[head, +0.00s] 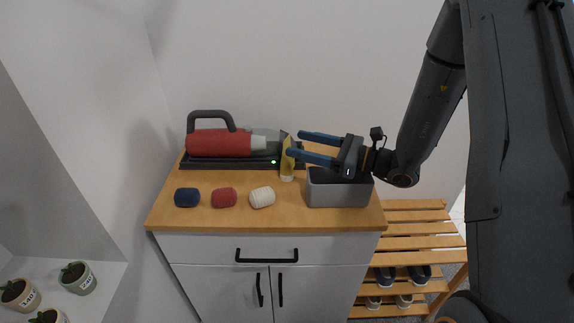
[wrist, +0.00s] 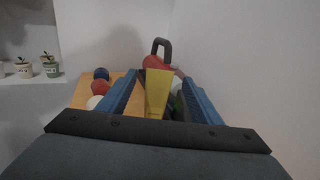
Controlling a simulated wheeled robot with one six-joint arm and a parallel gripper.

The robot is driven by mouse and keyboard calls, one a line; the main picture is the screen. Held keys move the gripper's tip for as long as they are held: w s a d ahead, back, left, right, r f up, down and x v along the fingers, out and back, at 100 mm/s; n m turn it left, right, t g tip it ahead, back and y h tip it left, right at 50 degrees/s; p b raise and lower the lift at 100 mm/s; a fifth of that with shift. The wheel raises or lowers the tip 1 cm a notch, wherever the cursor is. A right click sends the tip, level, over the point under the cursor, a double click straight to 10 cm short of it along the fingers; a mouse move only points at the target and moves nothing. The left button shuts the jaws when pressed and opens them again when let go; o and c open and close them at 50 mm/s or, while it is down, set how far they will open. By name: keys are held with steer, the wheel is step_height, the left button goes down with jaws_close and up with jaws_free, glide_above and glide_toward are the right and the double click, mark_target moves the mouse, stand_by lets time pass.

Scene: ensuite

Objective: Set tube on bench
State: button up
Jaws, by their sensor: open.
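The yellow tube (head: 287,163) stands upright on its pale cap on the wooden cabinet top, in front of the red handheld vacuum. My gripper (head: 295,143) reaches in from the right, with its two blue fingers open at the upper part of the tube. In the wrist view the tube (wrist: 158,92) shows between the spread fingers, with a gap visible on each side. The slatted wooden bench (head: 420,216) is right of the cabinet, with its top slats empty.
A grey open bin (head: 338,194) stands under my gripper. Blue (head: 187,197), red (head: 223,197) and white (head: 262,197) rolls lie along the cabinet's front. The vacuum (head: 220,143) lies on a dark base behind. Shoes (head: 385,276) sit on the bench's lower shelves.

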mark_target(287, 140)
steer(key=p+x, duration=0.1)
steer(key=x, duration=0.4)
jaws_close()
steer(key=shift+r, duration=0.2)
